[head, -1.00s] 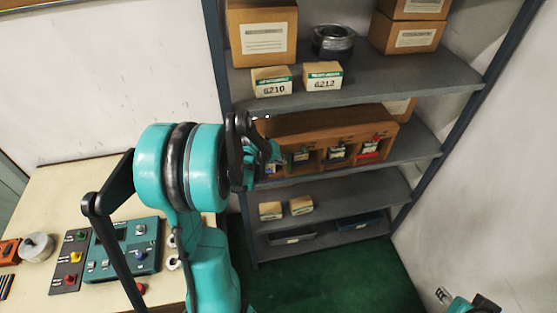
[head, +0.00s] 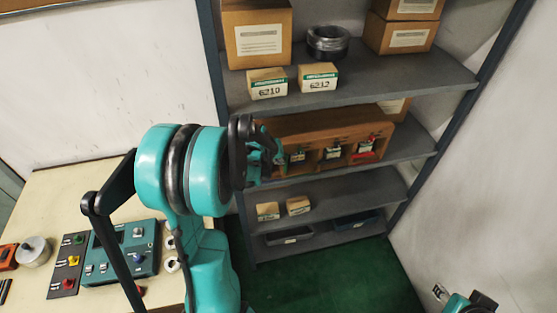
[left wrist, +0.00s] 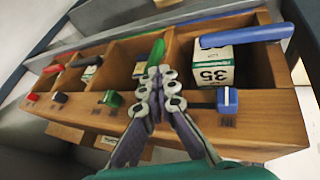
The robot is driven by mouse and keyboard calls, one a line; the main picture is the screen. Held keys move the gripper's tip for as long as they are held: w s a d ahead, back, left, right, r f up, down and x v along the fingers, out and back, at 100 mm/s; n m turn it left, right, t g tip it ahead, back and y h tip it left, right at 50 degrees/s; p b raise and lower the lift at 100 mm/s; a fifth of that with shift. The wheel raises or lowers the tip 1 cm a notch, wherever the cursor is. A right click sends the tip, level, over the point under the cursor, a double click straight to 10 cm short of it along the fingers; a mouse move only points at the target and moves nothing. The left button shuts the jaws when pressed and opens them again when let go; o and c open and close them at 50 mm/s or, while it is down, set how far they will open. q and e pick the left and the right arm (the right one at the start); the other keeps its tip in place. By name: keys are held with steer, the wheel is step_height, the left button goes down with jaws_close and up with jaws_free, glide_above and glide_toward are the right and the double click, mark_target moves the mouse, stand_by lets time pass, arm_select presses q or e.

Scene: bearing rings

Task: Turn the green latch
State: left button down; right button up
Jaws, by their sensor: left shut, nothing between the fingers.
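A wooden rack (head: 335,128) with open-fronted bins stands on the middle shelf. In the left wrist view, its front board (left wrist: 255,125) carries a row of small latches: red, black, green and blue. The green latch (left wrist: 112,98) sits left of my fingers, and a green handle (left wrist: 157,50) rises behind the fingertips. In the head view, my left gripper (head: 277,150) covers the rack's left end. My right gripper is not in view.
The blue latch (left wrist: 228,100) is right of my fingers, with a blue handle (left wrist: 245,37) above it. Boxes and a dark ring (head: 328,40) stand on the upper shelf (head: 400,80). A control panel (head: 122,252) lies on the table at left.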

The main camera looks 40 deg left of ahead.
arm_select(q)
steer(key=shift+w+d+r+m+g+y, duration=0.15)
steer(key=shift+w+d+g+y, duration=0.25)
steer(key=shift+g, duration=0.1)
steer(key=shift+w+d+r+m+g+y, duration=0.1)
steer(key=shift+w+d+m+g+y, duration=0.05)
steer(key=shift+w+d+g+y, duration=0.3)
steer(key=shift+w+d+f+g+y, duration=0.1)
steer(key=shift+w+d+g+y, duration=0.25)
steer(key=shift+w+g+y, duration=0.35)
steer(key=shift+d, duration=0.15)
steer(key=shift+f, duration=0.1)
